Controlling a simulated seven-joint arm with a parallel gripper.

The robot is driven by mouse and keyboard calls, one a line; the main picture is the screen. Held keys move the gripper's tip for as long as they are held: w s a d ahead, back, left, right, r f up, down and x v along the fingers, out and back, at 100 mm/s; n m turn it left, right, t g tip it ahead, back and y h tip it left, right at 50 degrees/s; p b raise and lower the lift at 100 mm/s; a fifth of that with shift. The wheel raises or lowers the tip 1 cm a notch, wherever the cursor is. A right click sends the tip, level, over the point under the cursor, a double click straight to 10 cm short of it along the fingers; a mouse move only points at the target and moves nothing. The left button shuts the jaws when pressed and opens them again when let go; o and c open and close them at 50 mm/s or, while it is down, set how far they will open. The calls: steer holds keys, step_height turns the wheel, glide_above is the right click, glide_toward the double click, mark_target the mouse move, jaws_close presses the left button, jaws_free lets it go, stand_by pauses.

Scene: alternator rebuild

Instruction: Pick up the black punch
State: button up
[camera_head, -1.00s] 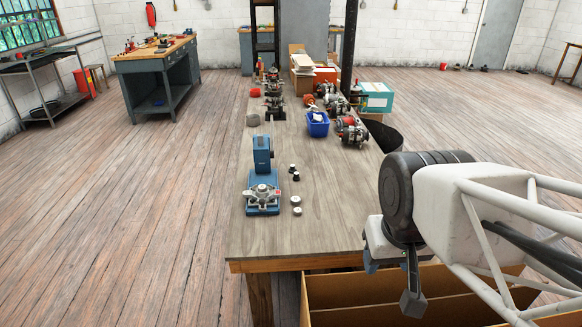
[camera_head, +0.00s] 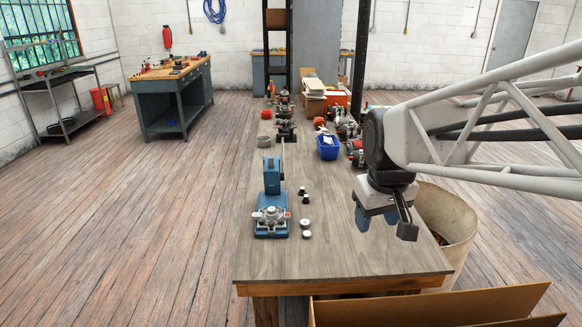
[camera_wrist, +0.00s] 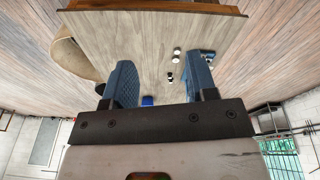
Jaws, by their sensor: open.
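Two small dark, pale-topped pieces (camera_head: 304,194) stand close together on the table, right of the blue press (camera_head: 272,180); one may be the black punch, but they are too small to tell. Dark and pale pieces (camera_wrist: 170,77) also show between the fingers in the wrist view. Two paler discs (camera_head: 306,229) stand nearer the table's front. My gripper (camera_head: 384,222) is open and empty, pointing down above the right side of the table, right of these pieces and apart from them. Its two blue fingers (camera_wrist: 161,75) are spread wide in the wrist view.
The wooden table (camera_head: 340,245) is clear between the small pieces and my gripper. A blue bin (camera_head: 327,149) and several alternator-like parts stand farther back. A beige round container (camera_head: 447,215) stands beyond the table's right edge, and a cardboard box (camera_head: 430,306) at the front.

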steer(key=w+a+n, duration=0.1)
steer(key=w+n, duration=0.2)
steer(key=w, duration=1.4)
steer(key=n+g, duration=0.2)
steer(key=n, duration=0.7)
glide_above(306, 196)
steer(key=f, duration=2.7)
steer(key=shift+s+d+f, duration=0.1)
steer(key=shift+s+f, duration=0.05)
steer(key=shift+s, duration=0.1)
steer(key=shift+w+f+n, duration=0.15)
steer(key=shift+f+n, duration=0.1)
steer(key=shift+n, duration=0.05)
steer(key=shift+f, duration=0.1)
steer(key=shift+f, duration=1.2)
steer(key=shift+f, duration=0.1)
